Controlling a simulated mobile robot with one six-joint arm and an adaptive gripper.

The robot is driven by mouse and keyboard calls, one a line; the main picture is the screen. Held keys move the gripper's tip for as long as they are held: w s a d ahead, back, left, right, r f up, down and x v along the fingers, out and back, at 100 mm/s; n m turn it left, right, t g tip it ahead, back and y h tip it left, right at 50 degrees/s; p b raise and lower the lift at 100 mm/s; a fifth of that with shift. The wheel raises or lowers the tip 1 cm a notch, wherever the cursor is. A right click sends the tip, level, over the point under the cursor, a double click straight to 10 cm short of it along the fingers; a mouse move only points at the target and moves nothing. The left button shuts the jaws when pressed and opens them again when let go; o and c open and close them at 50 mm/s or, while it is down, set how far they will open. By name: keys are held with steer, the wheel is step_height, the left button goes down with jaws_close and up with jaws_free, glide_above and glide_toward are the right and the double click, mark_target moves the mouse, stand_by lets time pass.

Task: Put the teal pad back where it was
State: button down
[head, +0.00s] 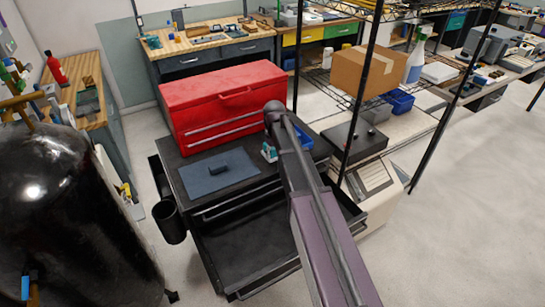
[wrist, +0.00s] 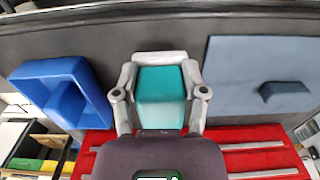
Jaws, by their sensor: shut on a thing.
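The teal pad (wrist: 161,98) sits between the two grey fingers of my gripper (wrist: 160,75) in the wrist view, and the gripper is shut on it. In the head view a small teal patch of the pad (head: 270,153) shows over the black cart top (head: 256,186), left of my arm. My arm hides most of the gripper there. I cannot tell whether the pad touches the cart top.
A blue mat (head: 205,184) with a dark block (head: 218,169) lies left of the gripper. A blue tray (wrist: 24,82) is on the other side. A red toolbox (head: 227,92) stands behind. Below, a cart drawer (head: 245,250) is open.

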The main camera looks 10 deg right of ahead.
mark_target(272, 149)
steer(key=shift+w, duration=1.05)
steer(key=shift+w+f, duration=0.15)
steer(key=shift+w, duration=0.45)
steer(key=shift+w+f+b, duration=0.1)
steer(key=shift+f+b, duration=0.2)
steer(key=shift+b, duration=0.1)
steer(key=shift+f+b, duration=1.45)
steer(key=shift+b, duration=0.05)
steer(key=shift+f, duration=0.15)
steer(key=shift+c, duration=0.7)
jaws_free()
step_height(272, 149, up, 12)
steer(key=p, duration=1.2)
steer(key=shift+r, duration=0.2)
